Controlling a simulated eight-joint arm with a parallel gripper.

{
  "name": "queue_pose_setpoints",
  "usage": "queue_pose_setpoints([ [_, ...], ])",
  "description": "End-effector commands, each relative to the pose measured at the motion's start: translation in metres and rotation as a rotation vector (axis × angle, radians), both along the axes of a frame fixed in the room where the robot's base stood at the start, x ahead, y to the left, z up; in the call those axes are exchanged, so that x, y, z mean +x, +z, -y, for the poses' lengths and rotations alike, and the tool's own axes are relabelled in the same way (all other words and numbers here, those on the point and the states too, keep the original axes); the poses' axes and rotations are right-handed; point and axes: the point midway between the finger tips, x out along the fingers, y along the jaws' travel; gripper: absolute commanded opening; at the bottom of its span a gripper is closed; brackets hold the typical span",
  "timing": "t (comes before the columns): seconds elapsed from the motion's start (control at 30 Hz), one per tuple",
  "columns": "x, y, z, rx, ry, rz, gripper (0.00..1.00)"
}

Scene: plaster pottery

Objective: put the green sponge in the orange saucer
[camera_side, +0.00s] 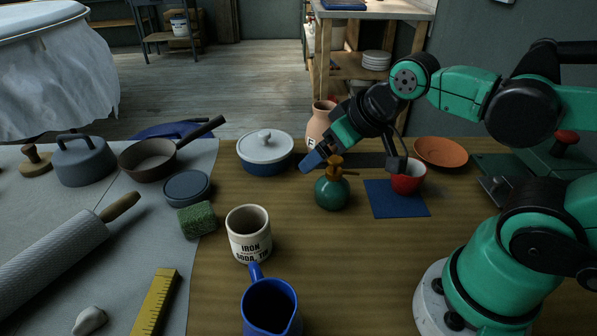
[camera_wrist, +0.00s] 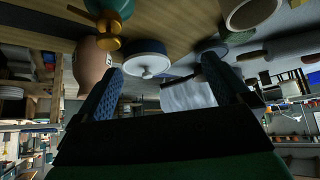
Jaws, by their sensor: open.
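The green sponge (camera_side: 197,219) lies at the edge of the grey cloth, left of the white mug. In the wrist view the sponge (camera_wrist: 238,38) shows small at the top right, beside the mug. The orange saucer (camera_side: 441,152) sits at the back right of the table, behind the red cup, and looks empty. My gripper (camera_side: 312,160) is in the air above and behind the green spray bottle, well right of the sponge and left of the saucer. In the wrist view its two blue fingers (camera_wrist: 162,92) are wide apart with nothing between them.
The green bottle (camera_side: 332,190) with its brass top stands just below my gripper. The white mug (camera_side: 249,236), blue pitcher (camera_side: 270,308), white-lidded pot (camera_side: 265,155), dark round lid (camera_side: 187,187) and red cup (camera_side: 409,178) stand around. The wood between mug and blue mat (camera_side: 397,199) is largely clear.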

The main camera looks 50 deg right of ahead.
Motion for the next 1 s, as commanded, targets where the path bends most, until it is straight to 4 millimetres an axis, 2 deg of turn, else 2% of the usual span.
queue_pose_setpoints([
  [0.17,0.002,0.001,-0.002,0.002,0.015,-0.006,0.96],
  [0.27,0.012,0.003,-0.009,0.003,0.076,-0.023,0.96],
  [0.53,0.068,-0.002,-0.049,0.026,0.449,-0.074,0.96],
  [0.67,0.096,-0.017,-0.072,0.045,0.656,-0.062,0.96],
  [0.8,0.122,-0.042,-0.097,0.069,0.881,-0.017,0.96],
  [1.0,0.142,-0.079,-0.124,0.097,1.134,0.079,0.96],
])
